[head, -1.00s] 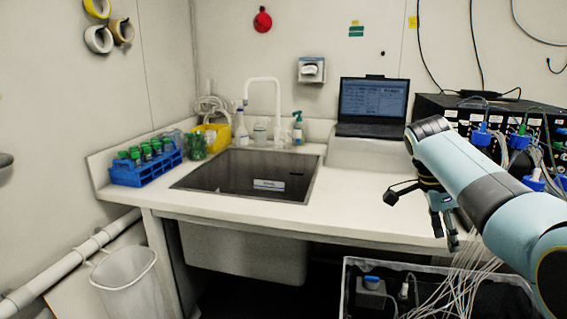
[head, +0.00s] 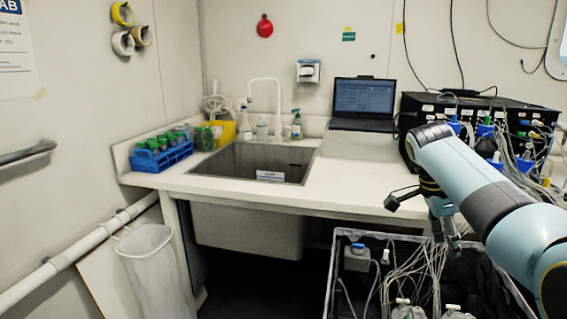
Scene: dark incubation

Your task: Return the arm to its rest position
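My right arm comes in from the right side of the head view, light blue with dark joints. My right gripper (head: 445,236) hangs down from its wrist, in front of the counter's front edge and above the open bin of cables. Its fingers look dark, small and partly lost against the cables, so I cannot tell whether they are apart. I see nothing clearly held in it. My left arm and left gripper are not in the head view.
A grey bin (head: 331,262) with cables and bottles stands below the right gripper. The white counter (head: 340,186) holds a sink (head: 250,166), a blue tube rack (head: 160,157), a laptop (head: 363,101) and a black cabled box (head: 425,105). A waste bin (head: 150,265) stands at left.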

